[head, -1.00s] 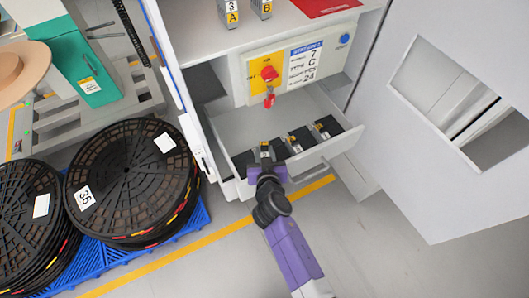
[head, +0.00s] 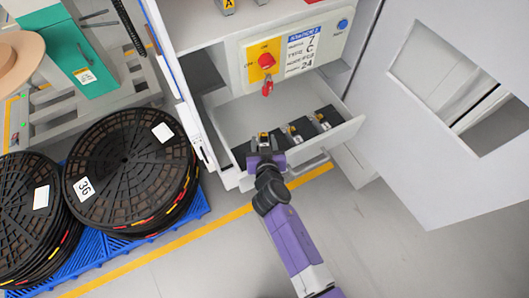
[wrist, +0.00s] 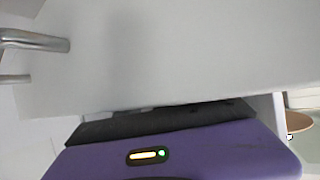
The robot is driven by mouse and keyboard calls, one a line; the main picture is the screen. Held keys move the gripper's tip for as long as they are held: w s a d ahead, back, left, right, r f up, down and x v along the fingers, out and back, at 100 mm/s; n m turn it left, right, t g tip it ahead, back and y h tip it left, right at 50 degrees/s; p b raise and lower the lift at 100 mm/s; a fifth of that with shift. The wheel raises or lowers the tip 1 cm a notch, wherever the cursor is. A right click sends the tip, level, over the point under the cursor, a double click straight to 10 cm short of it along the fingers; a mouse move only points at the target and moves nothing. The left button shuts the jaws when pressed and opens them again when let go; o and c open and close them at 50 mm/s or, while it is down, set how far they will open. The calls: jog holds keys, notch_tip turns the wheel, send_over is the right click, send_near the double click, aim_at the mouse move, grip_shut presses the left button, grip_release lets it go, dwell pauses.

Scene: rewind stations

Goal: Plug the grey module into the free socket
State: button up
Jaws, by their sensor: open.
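My gripper (head: 264,138) is open at the front of a pulled-out drawer (head: 345,132) in the head view. Its fingers are over the drawer's front left part, by a small piece with a yellow mark; I cannot tell whether they touch it. Small grey-and-yellow modules (head: 295,133) lie in black holders in the drawer, to the right of the gripper. One grey module (head: 229,4) with a yellow A label stands on the shelf above, cut by the picture's top edge. No free socket is clearly visible. The wrist view shows my purple gripper body (wrist: 200,150) before a pale panel.
An open cabinet door (head: 400,150) stands right. Black reels (head: 130,170) on a blue pallet (head: 190,222) stand left. The floor in front is clear.

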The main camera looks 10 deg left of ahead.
jog(key=v, duration=1.2)
jog(key=shift+r, duration=0.5)
jog(key=s+d+r, duration=0.1)
jog(key=s+d, duration=1.4)
jog(key=s, duration=0.1)
jog(key=s+d+r+m+t+h, duration=0.1)
jog(key=s+d+r, duration=0.3)
jog(key=s+r, duration=0.3)
jog(key=s+d+r+m+t+h, duration=0.1)
jog(key=s+d+r, duration=0.3)
jog(key=s+r, duration=0.3)
notch_tip(320, 180, up, 4)
jog(key=shift+o, duration=0.6)
jog(key=shift+d+f, duration=0.1)
jog(key=shift+f, duration=0.05)
